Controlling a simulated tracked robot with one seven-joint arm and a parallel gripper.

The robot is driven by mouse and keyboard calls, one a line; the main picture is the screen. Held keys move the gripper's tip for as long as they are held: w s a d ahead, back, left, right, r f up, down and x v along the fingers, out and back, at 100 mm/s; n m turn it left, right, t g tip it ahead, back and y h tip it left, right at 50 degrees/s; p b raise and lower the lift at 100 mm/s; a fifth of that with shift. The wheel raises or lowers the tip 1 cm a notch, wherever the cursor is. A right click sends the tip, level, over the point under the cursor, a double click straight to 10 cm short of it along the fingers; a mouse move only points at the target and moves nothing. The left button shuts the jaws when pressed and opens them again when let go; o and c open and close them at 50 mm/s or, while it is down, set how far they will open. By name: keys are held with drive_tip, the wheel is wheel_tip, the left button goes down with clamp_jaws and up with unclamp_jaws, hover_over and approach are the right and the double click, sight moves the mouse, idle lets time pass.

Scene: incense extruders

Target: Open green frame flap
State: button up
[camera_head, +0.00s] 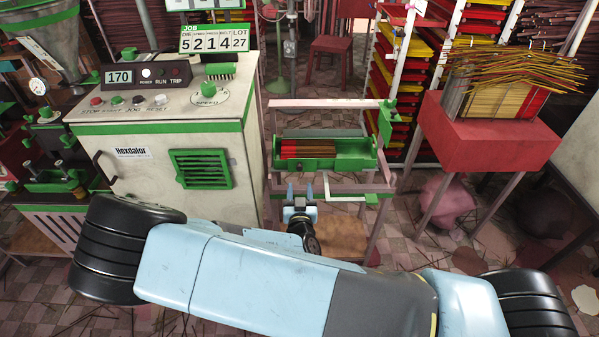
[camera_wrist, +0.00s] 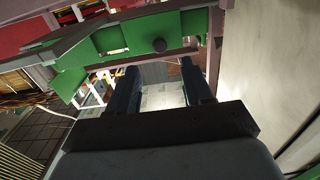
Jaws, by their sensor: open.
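A pale pink metal frame (camera_head: 318,103) stands right of the white machine and carries a green trough (camera_head: 345,160) with red-brown sticks. Green plates are fixed on the frame's right post (camera_head: 386,122). I cannot tell for sure which green part is the flap. In the wrist view a long green panel (camera_wrist: 112,40) with a dark round knob crosses the upper part, tilted. My gripper (camera_head: 299,188) is open and empty, just below the trough's left end. Its two dark fingers (camera_wrist: 160,68) point toward the green panel, with a gap between them. Contact is not visible.
The white machine (camera_head: 150,130) with green trim stands close on the left. A red stand (camera_head: 488,130) heaped with incense sticks is on the right. Racks of red and yellow trays (camera_head: 392,80) stand behind. Loose sticks litter the tiled floor (camera_head: 425,255).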

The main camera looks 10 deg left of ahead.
sight(299, 170)
drive_tip(key=x, duration=0.8)
drive_tip(key=shift+w, duration=0.3)
drive_tip(key=shift+c, duration=0.5)
clamp_jaws()
